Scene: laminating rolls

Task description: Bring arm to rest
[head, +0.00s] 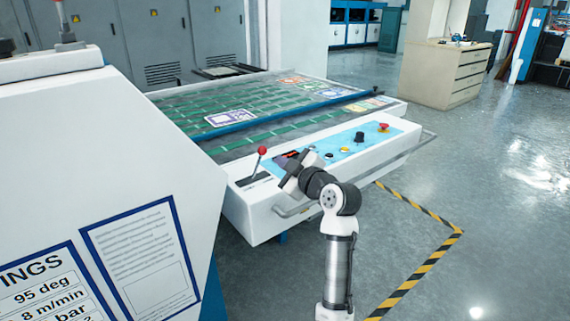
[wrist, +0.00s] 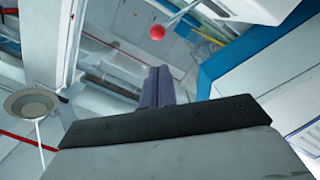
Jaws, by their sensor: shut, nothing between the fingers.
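My arm rises at the lower middle of the head view, bent at the elbow, with its end by the front edge of the laminating machine's control panel (head: 340,146). My gripper (head: 287,170) is near the red-knobbed lever (head: 262,151); whether they touch cannot be told. In the wrist view my gripper (wrist: 158,75) shows its two fingers together with nothing between them. The lever's red ball (wrist: 157,32) appears beyond the fingertips there, apart from them.
A white machine housing (head: 95,140) with printed signs fills the left side. A metal rail (head: 400,155) runs along the panel's front. Yellow-black tape (head: 430,266) marks the floor. A drawer cabinet (head: 445,72) stands at the back right. The floor on the right is clear.

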